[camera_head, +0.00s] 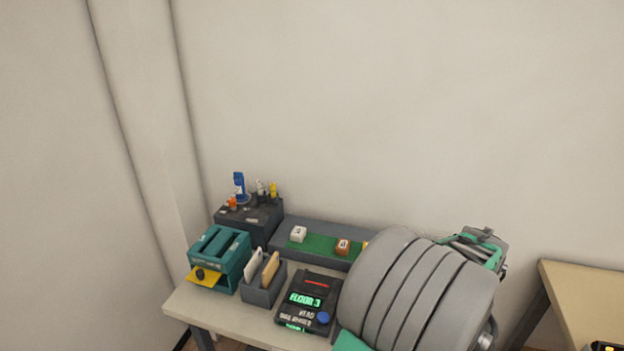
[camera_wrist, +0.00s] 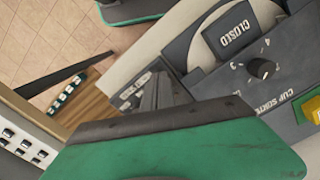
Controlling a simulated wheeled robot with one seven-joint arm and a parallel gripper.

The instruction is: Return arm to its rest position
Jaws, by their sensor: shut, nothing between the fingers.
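My gripper (camera_wrist: 157,92) shows in the wrist view as narrow dark fingers beyond a green and black body. The fingers are together with nothing between them. A dark grey panel beside it bears a knob (camera_wrist: 261,68) and a "CLOSED" sign (camera_wrist: 234,30). In the head view my grey arm bulges over the right part of the desk (camera_head: 236,319) and hides what lies behind it. Green and grey parts of my arm show past its far right side; the fingers cannot be made out there.
On the desk stand a teal box (camera_head: 221,257), a grey card holder (camera_head: 264,286), a black display unit (camera_head: 308,300), a tray with a green strip (camera_head: 312,245) and a dark box with small bottles (camera_head: 249,219). Another table (camera_head: 585,290) is at right. Walls close off the back and left.

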